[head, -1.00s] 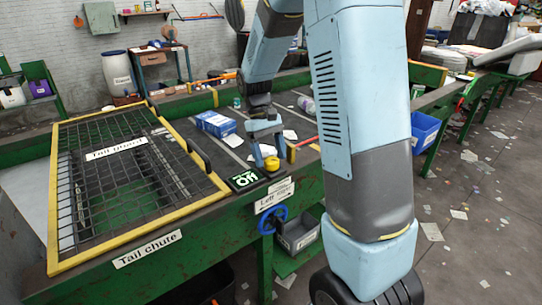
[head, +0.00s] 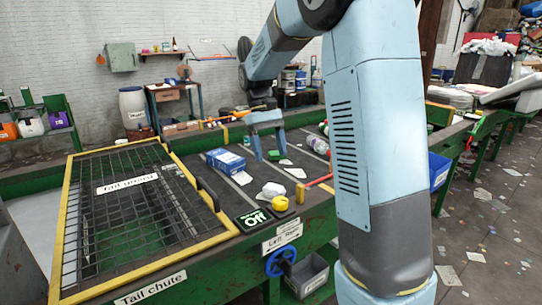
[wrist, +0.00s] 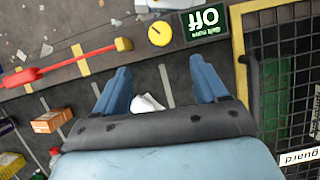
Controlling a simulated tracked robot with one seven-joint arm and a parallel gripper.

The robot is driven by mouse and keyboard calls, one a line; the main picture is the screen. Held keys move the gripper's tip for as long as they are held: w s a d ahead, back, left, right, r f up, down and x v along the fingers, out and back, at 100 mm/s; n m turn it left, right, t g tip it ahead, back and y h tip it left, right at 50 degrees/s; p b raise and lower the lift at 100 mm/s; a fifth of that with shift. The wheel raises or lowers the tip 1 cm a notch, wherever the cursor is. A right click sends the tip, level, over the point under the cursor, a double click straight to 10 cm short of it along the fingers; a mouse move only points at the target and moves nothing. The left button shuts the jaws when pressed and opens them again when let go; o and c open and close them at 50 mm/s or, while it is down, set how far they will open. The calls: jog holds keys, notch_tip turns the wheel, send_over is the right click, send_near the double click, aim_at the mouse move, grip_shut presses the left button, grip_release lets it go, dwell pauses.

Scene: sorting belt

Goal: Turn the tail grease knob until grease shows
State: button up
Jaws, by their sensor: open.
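A round yellow knob (head: 280,203) sits on the belt frame beside a green-lit sign reading "Off" (head: 252,220). In the wrist view the knob (wrist: 160,33) has a dark mark and lies beyond my fingertips, beside the sign (wrist: 204,22). A blue handwheel (head: 281,262) is on the frame's front below a sign (head: 282,237) whose wording I read only partly. No knob is legibly marked as grease, and I see no grease. My gripper (head: 270,157) is open and empty above the belt, pointing down, apart from the yellow knob; its fingers (wrist: 160,72) frame the upper middle.
The caged tail guard (head: 160,235) with its yellow frame stands left. A blue box (head: 226,161), white scraps (head: 272,190) and bottles lie on the belt. A red bar (head: 318,182) lies near the knob. A grey bin (head: 308,276) is below the frame.

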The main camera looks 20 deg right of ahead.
jog(key=r+t+y, duration=0.1)
jog(key=t, duration=0.3)
send_over(281, 199)
notch_tip(281, 199, down, 14)
jog(key=shift+a+r, duration=0.15)
jog(key=shift+r, duration=0.05)
dwell(0.7)
jog(key=shift+c, duration=0.3)
jog(key=c, duration=0.9)
jog(key=shift+c, duration=0.4)
jog(key=shift+m, duration=0.3)
